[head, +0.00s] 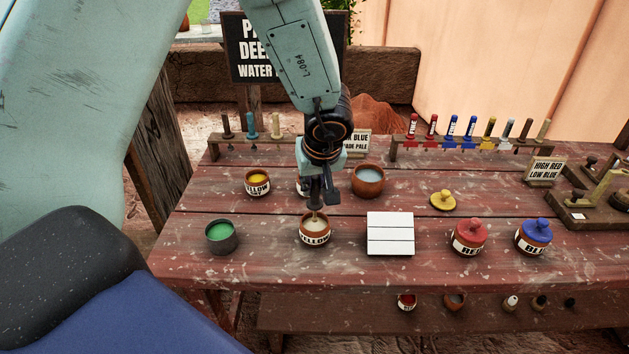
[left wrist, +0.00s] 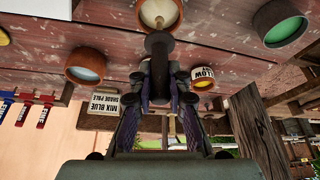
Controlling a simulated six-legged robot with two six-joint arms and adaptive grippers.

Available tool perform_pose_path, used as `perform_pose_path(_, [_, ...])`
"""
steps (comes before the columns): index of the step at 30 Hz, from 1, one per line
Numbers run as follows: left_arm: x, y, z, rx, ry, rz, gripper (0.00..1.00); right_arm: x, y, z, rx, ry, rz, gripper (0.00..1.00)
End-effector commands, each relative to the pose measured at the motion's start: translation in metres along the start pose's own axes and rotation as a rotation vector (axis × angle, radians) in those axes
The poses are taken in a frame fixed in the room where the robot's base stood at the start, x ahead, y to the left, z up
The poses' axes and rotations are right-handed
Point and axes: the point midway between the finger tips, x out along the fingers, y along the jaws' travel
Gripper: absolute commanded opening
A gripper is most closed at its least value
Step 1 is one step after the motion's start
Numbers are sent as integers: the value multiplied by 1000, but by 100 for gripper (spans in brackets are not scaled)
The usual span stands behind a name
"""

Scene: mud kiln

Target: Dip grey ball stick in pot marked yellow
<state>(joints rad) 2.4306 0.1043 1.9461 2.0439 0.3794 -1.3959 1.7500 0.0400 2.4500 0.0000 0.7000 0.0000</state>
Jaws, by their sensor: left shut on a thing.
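I cannot tell whether the tip touches the contents. This pot is brown with a white label and pale cream contents; it also shows in the left wrist view (left wrist: 160,12). A second pot marked yellow (head: 257,183), with bright yellow contents, stands behind to the left. My gripper partly hides another pot behind it. My right gripper is not in view.
A green-filled dark pot (head: 221,237) stands left, a white panel (head: 390,234) right. Behind is a bowl of pale liquid (head: 368,180). Lidded red (head: 468,237) and blue (head: 534,236) pots and a yellow lid (head: 443,200) are further right. Stick racks line the back.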

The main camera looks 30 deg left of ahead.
Motion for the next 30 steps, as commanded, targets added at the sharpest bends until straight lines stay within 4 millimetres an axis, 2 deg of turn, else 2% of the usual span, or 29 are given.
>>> perform_pose_path(21, [22,0,10,-1,0,-1,0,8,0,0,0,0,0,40])
perform_pose_path(30, [23,1,10,0,0,0,0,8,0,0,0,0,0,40])
